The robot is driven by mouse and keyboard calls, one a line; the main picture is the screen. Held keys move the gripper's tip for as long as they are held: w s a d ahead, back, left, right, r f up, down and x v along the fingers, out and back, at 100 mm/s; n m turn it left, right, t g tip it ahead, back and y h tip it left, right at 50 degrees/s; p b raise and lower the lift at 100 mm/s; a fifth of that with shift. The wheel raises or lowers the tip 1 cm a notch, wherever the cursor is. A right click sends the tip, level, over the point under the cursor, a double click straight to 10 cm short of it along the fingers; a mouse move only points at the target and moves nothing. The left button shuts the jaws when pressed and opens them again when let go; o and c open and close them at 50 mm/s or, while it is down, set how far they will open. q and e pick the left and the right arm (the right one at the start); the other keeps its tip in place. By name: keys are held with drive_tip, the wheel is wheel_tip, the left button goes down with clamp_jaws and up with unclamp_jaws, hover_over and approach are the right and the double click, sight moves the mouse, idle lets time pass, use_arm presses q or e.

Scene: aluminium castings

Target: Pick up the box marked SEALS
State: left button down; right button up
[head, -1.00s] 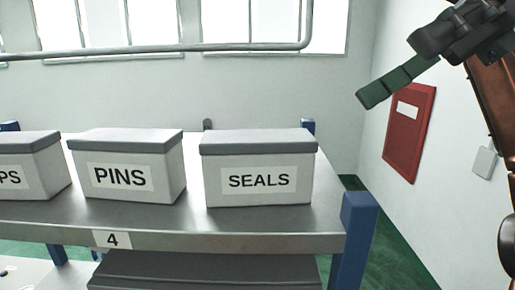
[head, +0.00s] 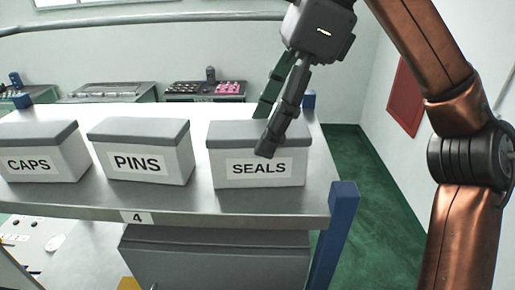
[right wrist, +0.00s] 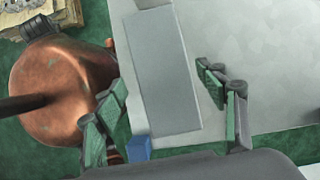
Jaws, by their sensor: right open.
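The box marked SEALS (head: 220,170) is pale grey with a darker grey lid and stands upright at the right end of the shelf. My right gripper (head: 264,130) is open over it, pointing down. Its near finger covers part of the box front and the top of the label. Its far finger shows near the lid's back edge. In the right wrist view the grey lid (right wrist: 160,75) lies between the two spread fingers of my right gripper (right wrist: 161,80). I cannot tell whether a finger touches the box. My left gripper is not in view.
The box marked PINS (head: 140,165) and the box marked CAPS (head: 35,165) stand to the left on the metal shelf (head: 200,200). A blue post (head: 335,230) rises at the shelf's right front corner. Green floor (head: 375,210) is clear to the right.

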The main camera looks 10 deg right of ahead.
sight(246, 160)
drive_tip(key=shift+w+a+f, duration=0.15)
drive_tip(key=shift+a+f, duration=0.05)
drive_tip(key=shift+f, duration=0.3)
drive_tip(key=shift+w+a+f, duration=0.3)
drive_tip(key=shift+a+f, duration=0.25)
drive_tip(key=shift+a, duration=0.05)
drive_tip(key=shift+s+f, duration=0.15)
drive_tip(key=shift+f, duration=0.4)
drive_tip(key=x, duration=0.4)
drive_tip(key=shift+w+r, duration=0.1)
drive_tip(key=shift+w, duration=0.2)
drive_tip(key=shift+a, duration=0.1)
drive_tip(key=shift+s, duration=0.25)
drive_tip(key=shift+w, duration=0.15)
drive_tip(key=shift+f, duration=0.3)
